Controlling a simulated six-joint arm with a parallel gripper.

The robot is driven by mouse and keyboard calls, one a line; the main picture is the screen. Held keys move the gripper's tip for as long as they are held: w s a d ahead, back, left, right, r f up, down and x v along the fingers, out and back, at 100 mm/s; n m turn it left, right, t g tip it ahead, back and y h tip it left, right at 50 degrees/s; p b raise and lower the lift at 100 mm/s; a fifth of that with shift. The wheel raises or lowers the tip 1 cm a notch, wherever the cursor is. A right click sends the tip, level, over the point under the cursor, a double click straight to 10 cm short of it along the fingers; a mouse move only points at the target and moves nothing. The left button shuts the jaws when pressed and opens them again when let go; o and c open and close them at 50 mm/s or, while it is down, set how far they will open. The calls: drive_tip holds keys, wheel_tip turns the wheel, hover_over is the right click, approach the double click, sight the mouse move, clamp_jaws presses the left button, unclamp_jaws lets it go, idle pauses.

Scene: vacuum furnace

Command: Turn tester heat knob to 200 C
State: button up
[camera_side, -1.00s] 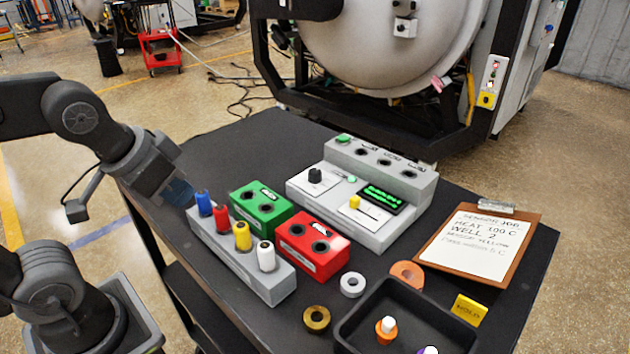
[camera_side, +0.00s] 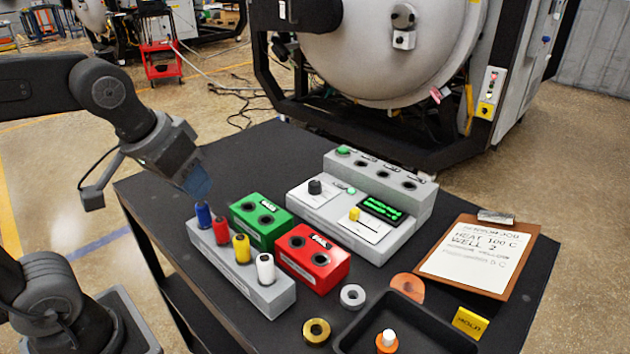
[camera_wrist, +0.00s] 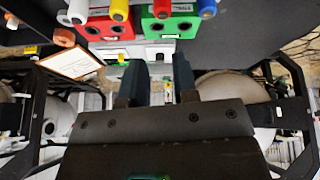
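The grey tester (camera_side: 385,245) stands at the middle of the black table. Its black heat knob (camera_side: 315,187) sits on the white panel at the left end, but its dial marks are too small to read. A yellow slider (camera_side: 354,214) and a green-lit display (camera_side: 381,209) are to the right of the knob. My gripper (camera_side: 199,188) is above the left table edge, to the left of the knob and apart from it. In the wrist view my gripper (camera_wrist: 158,75) has its two dark fingers apart with nothing held; the tester (camera_wrist: 150,50) shows partly beyond them.
A grey rack (camera_side: 262,297) with blue, red, yellow and white plugs stands close to my gripper. Green (camera_side: 262,222) and red (camera_side: 313,260) blocks sit between rack and tester. A clipboard (camera_side: 430,271) appears to read HEAT 100 C, WELL 2. A black tray (camera_side: 360,335) lies at the front.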

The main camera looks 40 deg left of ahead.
drive_tip(key=o, duration=0.5)
drive_tip(key=w+r+n+g, duration=0.1)
drive_tip(key=w+n, duration=0.1)
drive_tip(key=w, duration=0.2)
drive_tip(key=w+r+n, duration=0.2)
drive_tip(key=w, duration=0.2)
drive_tip(key=w+r+n+g, duration=0.1)
drive_tip(key=w+n, duration=0.1)
drive_tip(key=w, duration=0.2)
drive_tip(key=shift+w+d+r+g, duration=0.1)
drive_tip(key=shift+w+r+g, duration=0.05)
drive_tip(key=shift+r+g, duration=0.2)
drive_tip(key=n+g, duration=0.3)
drive_tip(key=n, duration=0.5)
hover_over(315, 182)
wheel_tip(315, 182, down, 4)
wheel_tip(315, 182, down, 13)
drive_tip(key=shift+f, duration=0.2)
drive_tip(key=c, duration=0.9)
